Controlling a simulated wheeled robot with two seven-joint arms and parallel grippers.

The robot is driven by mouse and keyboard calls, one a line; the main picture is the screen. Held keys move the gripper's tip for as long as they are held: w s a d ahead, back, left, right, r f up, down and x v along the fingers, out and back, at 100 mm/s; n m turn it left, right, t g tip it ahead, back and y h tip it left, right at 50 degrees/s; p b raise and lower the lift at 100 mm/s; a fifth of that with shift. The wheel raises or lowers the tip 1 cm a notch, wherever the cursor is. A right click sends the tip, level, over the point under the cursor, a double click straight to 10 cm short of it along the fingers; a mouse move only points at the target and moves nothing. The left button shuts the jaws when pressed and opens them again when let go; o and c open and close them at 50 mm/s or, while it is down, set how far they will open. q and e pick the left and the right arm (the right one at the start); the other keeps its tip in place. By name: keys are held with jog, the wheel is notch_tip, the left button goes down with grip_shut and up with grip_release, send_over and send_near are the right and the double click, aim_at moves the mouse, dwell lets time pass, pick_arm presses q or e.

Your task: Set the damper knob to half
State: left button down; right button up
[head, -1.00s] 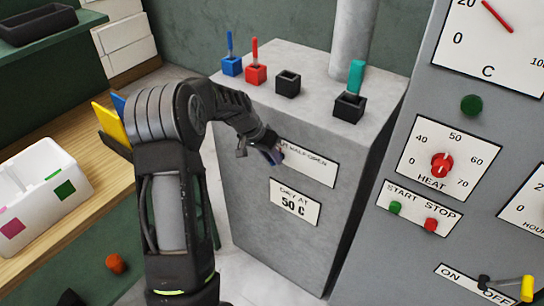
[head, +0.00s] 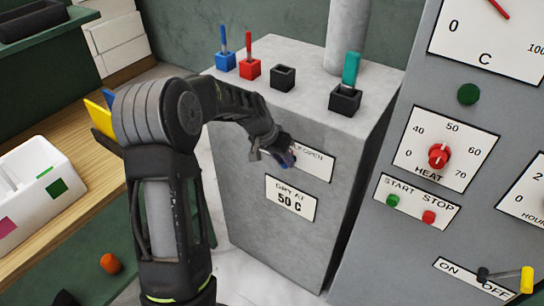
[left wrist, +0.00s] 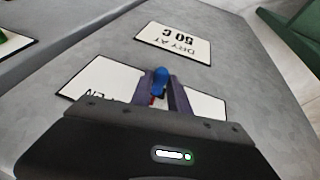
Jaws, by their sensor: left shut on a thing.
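The damper knob is a small blue piece that shows in the left wrist view (left wrist: 160,77), between the purple fingers. It stands about midway along a white label plate (head: 318,168) on the grey cabinet's front. The word OPEN reads at the plate's right end in the head view. My left gripper (head: 288,160) is shut on the knob and covers the plate's left and middle lettering. The mark beside the knob is hidden, so its exact setting cannot be read. My right gripper is out of view.
A "DRY AT 50 C" plate (head: 291,198) sits just below. Blue, red, black and teal-topped holders stand on the cabinet top (head: 310,70). A control panel with a red heat knob (head: 438,156) stands at right. A white bin (head: 35,190) rests on the wooden bench at left.

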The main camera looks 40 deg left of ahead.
pick_arm(q)
jog(key=c, duration=1.3)
grip_release()
jog(key=shift+o, duration=0.2)
jog(key=b+v, duration=0.1)
jog(key=v, duration=0.6)
jog(key=shift+r, duration=0.4)
jog(key=shift+s, duration=0.15)
